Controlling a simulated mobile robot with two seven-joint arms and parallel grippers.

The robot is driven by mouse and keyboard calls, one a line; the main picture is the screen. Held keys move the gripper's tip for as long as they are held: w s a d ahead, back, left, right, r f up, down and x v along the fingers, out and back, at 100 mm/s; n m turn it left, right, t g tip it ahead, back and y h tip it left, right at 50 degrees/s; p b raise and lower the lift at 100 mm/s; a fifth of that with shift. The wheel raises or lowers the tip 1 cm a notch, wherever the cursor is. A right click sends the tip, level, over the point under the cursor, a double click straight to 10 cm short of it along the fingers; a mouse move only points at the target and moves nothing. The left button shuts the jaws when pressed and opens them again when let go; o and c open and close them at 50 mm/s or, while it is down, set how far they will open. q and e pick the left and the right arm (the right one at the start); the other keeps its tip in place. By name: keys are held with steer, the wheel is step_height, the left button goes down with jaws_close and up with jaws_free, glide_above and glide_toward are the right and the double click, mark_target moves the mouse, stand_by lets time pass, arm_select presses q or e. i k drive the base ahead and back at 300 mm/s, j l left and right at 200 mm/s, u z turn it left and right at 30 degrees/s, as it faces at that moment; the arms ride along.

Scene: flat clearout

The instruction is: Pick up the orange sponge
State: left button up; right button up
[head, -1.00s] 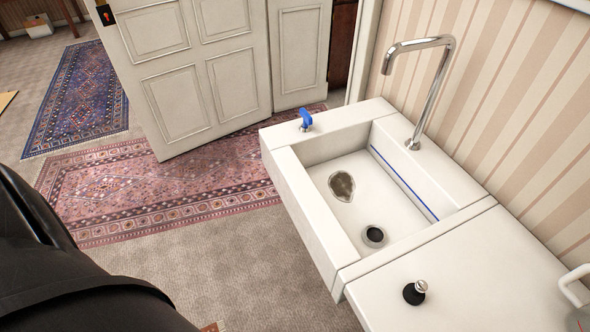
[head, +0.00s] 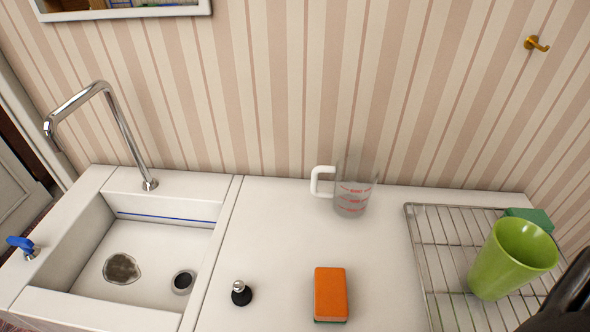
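The orange sponge (head: 330,292) lies flat on the white counter (head: 285,225), close to the front edge of the picture. It has an orange top and a thin green layer showing at its near lower edge. Nothing touches it. A dark part of my own body shows at the lower right corner, but no gripper fingers can be made out. My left gripper is not in view, nor is my right.
A sink (head: 150,255) with a tall faucet (head: 110,125) is on the left. A black stopper (head: 241,294), a measuring jug (head: 352,190) and a wire rack (head: 432,255) with a green cup (head: 510,262) surround the sponge. A green block (head: 530,218) lies behind the cup.

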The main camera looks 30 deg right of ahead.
mark_target(331, 305)
steer(key=z, duration=1.25)
